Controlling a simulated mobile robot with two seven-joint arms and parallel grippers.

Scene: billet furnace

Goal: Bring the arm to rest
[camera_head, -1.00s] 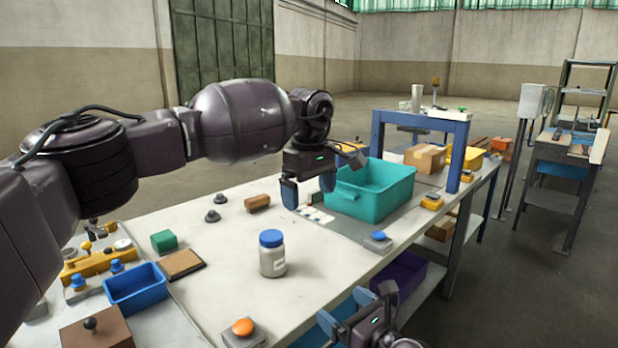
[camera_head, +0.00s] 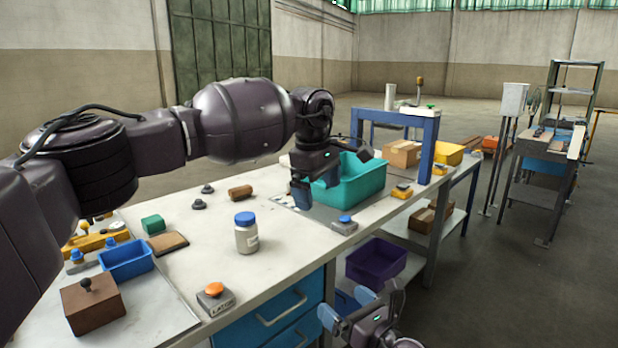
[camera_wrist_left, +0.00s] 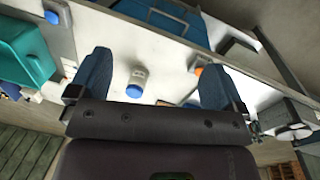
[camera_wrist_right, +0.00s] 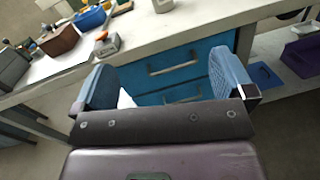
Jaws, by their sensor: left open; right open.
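My left gripper (camera_head: 309,194) hangs over the workbench (camera_head: 290,235), in front of the teal bin (camera_head: 368,182). Its arm spans the upper left of the head view. In the left wrist view its blue fingers (camera_wrist_left: 155,78) are wide apart with nothing between them; the blue-lidded jar (camera_wrist_left: 137,82) shows beyond the gap. My right gripper (camera_head: 347,306) is low, off the bench's front edge, near the blue drawers (camera_head: 285,310). In the right wrist view its fingers (camera_wrist_right: 165,80) are apart and empty, with the drawers beyond.
The jar (camera_head: 246,234) stands mid-bench. An orange button box (camera_head: 215,298) and a blue-topped one (camera_head: 344,225) sit near the front edge. A blue tray (camera_head: 126,260) is at left. A purple bin (camera_head: 376,261) sits on the lower shelf. Open floor lies at right.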

